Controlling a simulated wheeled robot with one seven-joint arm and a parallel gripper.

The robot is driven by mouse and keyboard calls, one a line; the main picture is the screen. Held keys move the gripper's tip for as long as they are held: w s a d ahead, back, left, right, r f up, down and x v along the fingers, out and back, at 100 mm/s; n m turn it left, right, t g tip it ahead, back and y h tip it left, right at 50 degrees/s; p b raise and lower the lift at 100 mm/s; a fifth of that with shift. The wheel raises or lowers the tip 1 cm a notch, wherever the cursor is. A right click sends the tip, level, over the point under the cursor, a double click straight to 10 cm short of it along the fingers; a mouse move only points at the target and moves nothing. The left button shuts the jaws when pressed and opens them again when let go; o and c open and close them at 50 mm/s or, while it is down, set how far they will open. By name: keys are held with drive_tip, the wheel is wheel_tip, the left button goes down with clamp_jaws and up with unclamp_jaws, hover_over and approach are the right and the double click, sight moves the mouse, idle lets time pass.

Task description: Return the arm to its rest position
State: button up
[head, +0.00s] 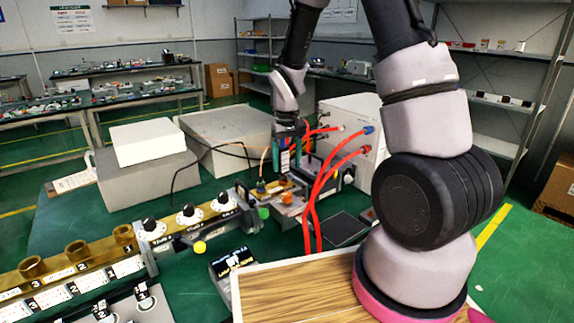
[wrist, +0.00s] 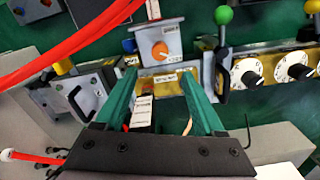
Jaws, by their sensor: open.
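My gripper (head: 285,168) hangs at the end of my arm over the microwave bench, near the middle of the head view. In the wrist view, its two green fingers (wrist: 158,84) stand wide apart. A small white labelled part (wrist: 142,112) and a thin pale cable show between the fingers. I cannot tell how far below them these lie. An orange knob (wrist: 160,50) on a grey block lies just beyond the fingertips. My arm reaches out over the bench from the right, bent at the elbow.
Red hoses (head: 318,190) run close to the right of my gripper, from a white box (head: 355,125). Grey boxes (head: 228,135) stand behind to the left. Dials (head: 188,215) and a green knob (wrist: 223,15) stand near. A wooden top (head: 300,290) lies in front.

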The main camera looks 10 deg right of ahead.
drive_tip(key=s+d+r+m+t+y, duration=0.15)
drive_tip(key=s+r, duration=0.25)
drive_tip(key=r, duration=0.4)
drive_tip(key=s+d+r+m+t, duration=0.1)
drive_tip(key=s+d+r+t, duration=0.15)
drive_tip(key=r, duration=0.55)
drive_tip(key=s+d+r+m+t, duration=0.1)
drive_tip(key=s+r, duration=0.3)
drive_tip(key=r, duration=0.4)
drive_tip(key=s+r+m+t, duration=0.2)
drive_tip(key=s+r, duration=0.3)
drive_tip(key=s, duration=0.4)
drive_tip(key=shift+s+d+r, duration=0.25)
drive_tip(key=shift+r, duration=0.05)
